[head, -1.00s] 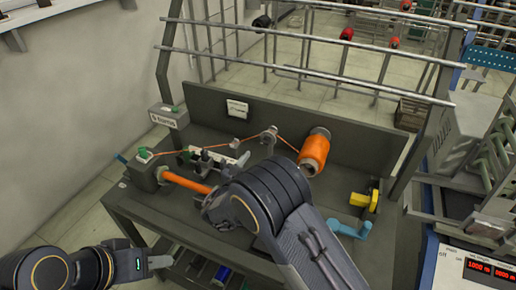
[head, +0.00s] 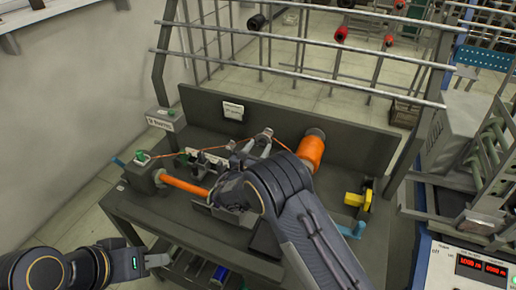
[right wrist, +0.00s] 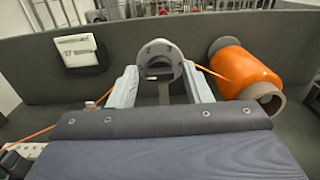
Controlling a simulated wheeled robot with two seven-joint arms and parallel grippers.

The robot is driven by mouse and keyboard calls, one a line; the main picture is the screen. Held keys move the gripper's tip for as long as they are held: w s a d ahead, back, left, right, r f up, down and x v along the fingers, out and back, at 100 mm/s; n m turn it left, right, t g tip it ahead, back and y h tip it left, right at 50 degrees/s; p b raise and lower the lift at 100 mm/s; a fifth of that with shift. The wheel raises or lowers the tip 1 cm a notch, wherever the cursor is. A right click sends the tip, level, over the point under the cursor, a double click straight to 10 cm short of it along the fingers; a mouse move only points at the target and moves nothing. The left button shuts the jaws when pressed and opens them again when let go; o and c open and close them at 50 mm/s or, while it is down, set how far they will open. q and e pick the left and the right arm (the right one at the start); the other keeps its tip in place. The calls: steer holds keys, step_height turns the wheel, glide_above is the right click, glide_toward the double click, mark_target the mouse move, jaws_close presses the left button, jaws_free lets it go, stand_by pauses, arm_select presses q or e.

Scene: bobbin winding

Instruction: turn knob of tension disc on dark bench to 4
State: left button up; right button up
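The tension disc (right wrist: 161,49) is a round grey dial with small marks, on a post in front of the dark bench's back panel. A dark knob (right wrist: 159,70) shows at its middle; its setting is too small to read. My right gripper (right wrist: 160,90) is open, with one pale finger on each side of the post, below the dial. Contact cannot be told. In the head view my right gripper (head: 262,143) is over the middle of the dark bench (head: 285,117), and my forearm hides part of it. My left gripper (head: 160,260) hangs low at the left, beside the bench.
An orange spool (head: 312,150) stands right of the disc, also in the wrist view (right wrist: 246,72). Orange thread runs to it past the disc. An orange bobbin (head: 185,185) lies at the left. A yellow part (head: 357,199) and blue handle (head: 352,230) are at the right.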

steer(key=c, duration=0.8)
steer(key=shift+d+m+b, duration=0.1)
steer(key=shift+m+b, duration=3.5)
steer(key=shift+b, duration=4.15)
steer(key=o, duration=1)
steer(key=shift+b+v, duration=0.45)
steer(key=shift+v, duration=3.5)
steer(key=shift+c, duration=0.4)
